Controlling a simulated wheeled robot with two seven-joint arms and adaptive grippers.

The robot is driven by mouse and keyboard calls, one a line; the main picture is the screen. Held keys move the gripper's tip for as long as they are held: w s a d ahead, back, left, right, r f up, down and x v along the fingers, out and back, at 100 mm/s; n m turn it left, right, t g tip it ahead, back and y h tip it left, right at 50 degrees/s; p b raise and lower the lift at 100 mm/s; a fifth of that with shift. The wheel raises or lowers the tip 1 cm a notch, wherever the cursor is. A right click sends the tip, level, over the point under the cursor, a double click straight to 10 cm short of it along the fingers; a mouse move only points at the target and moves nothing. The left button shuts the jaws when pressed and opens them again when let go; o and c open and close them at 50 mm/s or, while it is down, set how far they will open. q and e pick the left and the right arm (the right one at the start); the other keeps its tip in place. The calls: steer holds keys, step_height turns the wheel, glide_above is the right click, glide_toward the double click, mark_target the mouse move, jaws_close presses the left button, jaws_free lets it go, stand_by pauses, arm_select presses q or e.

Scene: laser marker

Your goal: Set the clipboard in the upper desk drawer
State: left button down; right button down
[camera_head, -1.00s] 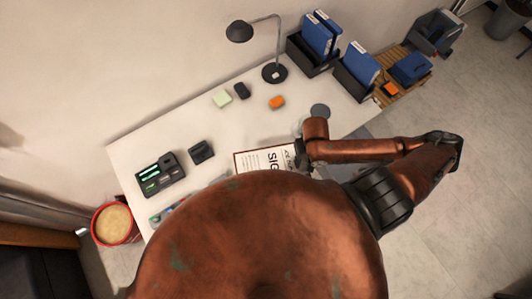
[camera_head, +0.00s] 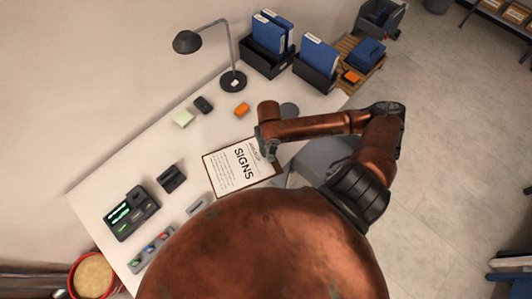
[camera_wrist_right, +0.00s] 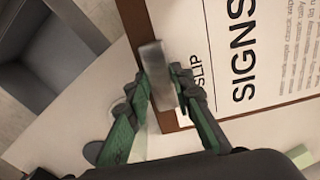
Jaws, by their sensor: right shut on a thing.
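The clipboard (camera_head: 228,178) has a brown board and a white sheet headed "SIGNS". It is over the desk's front edge in the head view and fills the upper right of the right wrist view (camera_wrist_right: 275,62). My right gripper (camera_head: 267,152) is shut on the metal clip at its short edge; the green fingers (camera_wrist_right: 163,78) show on either side of the clip. I cannot tell whether the board touches the desktop. A grey drawer (camera_head: 322,158) appears open at the desk's front, partly hidden by my right arm; its hollow shows in the wrist view (camera_wrist_right: 45,95). My left gripper is out of view.
The white desk (camera_head: 95,190) carries a lamp (camera_head: 232,80), blue binders in black holders (camera_head: 315,70), an orange block (camera_head: 241,109), a green note pad (camera_head: 182,118) and a black device with green lights (camera_head: 130,213).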

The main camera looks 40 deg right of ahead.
steer(key=shift+w+d+f, duration=0.1)
steer(key=shift+w+f, duration=0.7)
steer(key=shift+f, duration=0.1)
step_height(320, 180, down, 3)
steer(key=shift+w+f+b, duration=0.1)
steer(key=shift+f+b, duration=0.05)
steer(key=shift+b, duration=0.3)
steer(key=c, duration=1.7)
jaws_free()
